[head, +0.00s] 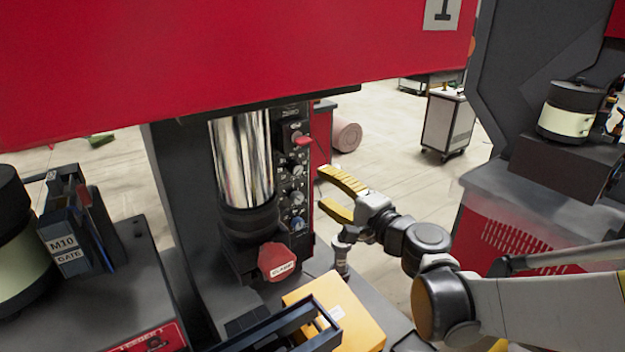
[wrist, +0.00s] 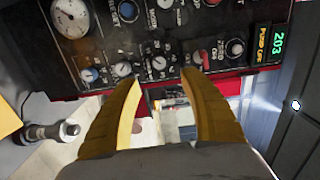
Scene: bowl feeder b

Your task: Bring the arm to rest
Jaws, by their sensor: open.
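My gripper (head: 326,190) is open and empty, with its two yellow fingers spread apart. It is in the middle of the head view, in front of the right side of the control panel (head: 291,178). In the wrist view the open gripper (wrist: 161,80) points at the lower part of the panel (wrist: 150,45), with knobs and switches beyond the fingertips. I cannot tell the exact gap, but no contact shows. My arm reaches in from the right edge of the head view.
A metal cylinder (head: 240,160) stands left of the panel, with a red knob (head: 277,260) below. A yellow box (head: 345,315) sits below the gripper. A red machine cover (head: 220,60) hangs above. A small post (head: 342,252) stands under the gripper. Open floor (head: 395,190) lies behind.

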